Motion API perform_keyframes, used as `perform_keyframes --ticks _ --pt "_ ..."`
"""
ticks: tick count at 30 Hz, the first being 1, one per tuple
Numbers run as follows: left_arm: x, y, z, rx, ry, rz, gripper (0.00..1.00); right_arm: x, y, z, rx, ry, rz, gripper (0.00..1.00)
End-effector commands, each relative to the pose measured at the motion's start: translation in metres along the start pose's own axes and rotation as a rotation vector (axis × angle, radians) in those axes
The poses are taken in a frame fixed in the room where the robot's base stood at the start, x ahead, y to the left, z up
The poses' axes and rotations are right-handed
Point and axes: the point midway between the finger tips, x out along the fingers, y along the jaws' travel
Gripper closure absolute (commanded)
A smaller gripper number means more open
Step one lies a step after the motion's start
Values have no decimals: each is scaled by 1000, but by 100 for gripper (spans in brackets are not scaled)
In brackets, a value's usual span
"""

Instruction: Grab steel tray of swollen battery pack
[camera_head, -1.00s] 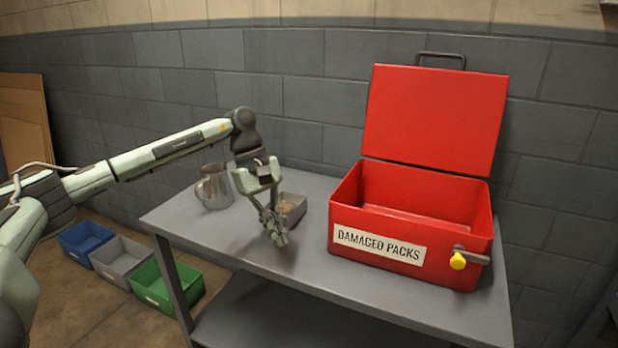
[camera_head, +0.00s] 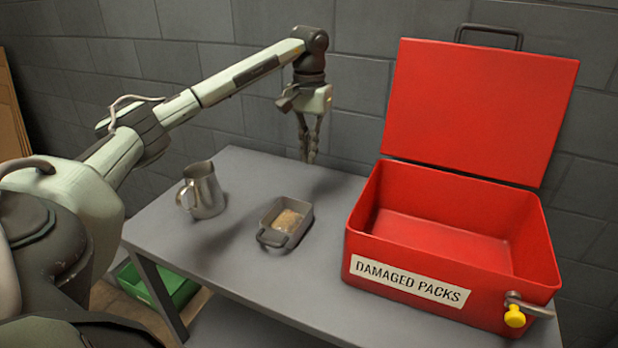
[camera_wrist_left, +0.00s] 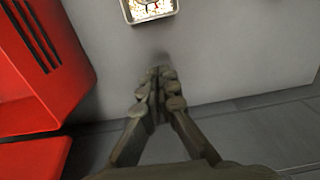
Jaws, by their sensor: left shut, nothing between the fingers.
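The small steel tray (camera_head: 299,233) lies on the table, with a loop handle on its near side and tan, grainy contents (camera_head: 288,221). I cannot make out a battery pack in it. My left gripper (camera_head: 310,157) points down, shut and empty. It hangs in the air behind the tray, near the table's back edge, apart from it. In the left wrist view the shut fingers (camera_wrist_left: 159,82) are over bare table, and the tray (camera_wrist_left: 153,17) is cut off at the top edge. My right gripper is not in view.
A red box (camera_head: 460,256) labelled "DAMAGED PACKS" stands open on the right of the grey table (camera_head: 235,262), its lid raised. A metal jug (camera_head: 207,191) stands left of the tray. A green bin (camera_head: 178,287) is on the floor. The wall rises behind the table.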

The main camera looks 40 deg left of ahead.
Motion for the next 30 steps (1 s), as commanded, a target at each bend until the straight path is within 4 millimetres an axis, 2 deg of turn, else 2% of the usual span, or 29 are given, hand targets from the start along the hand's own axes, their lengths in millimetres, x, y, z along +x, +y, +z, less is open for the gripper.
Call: perform_keyframes --ticks 5,16,21,30 --pt "24 0 1 0 -4 -2 100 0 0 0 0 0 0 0" --pt "102 0 2 -1 -5 0 100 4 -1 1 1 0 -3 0" --pt "97 -1 28 0 -1 -2 100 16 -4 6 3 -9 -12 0" --pt "97 1 41 -1 0 1 100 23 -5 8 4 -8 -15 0"
